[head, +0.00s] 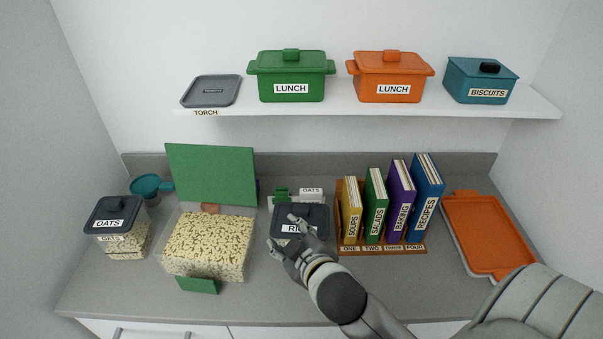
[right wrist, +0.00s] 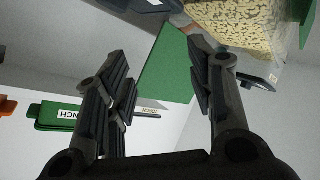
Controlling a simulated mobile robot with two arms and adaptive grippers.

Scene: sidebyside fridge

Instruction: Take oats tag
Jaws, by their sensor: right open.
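A white tag reading OATS (head: 311,191) stands behind the dark-lidded rice box (head: 313,212), in or by a pale holder next to a green clip-like piece (head: 281,193). Its lower part is hidden by the box. My right gripper (head: 282,231) is open and empty at the front left of the rice box, short of the tag, and covers part of the box's label. In the right wrist view its open fingers (right wrist: 160,65) have nothing between them; a green panel (right wrist: 168,72) shows behind. My left gripper is not in view.
An oats jar (head: 118,230) is farther left. Labelled books (head: 376,215) stand in a wooden rack at right, beside an orange tray (head: 488,235). A shelf (head: 370,106) hangs above.

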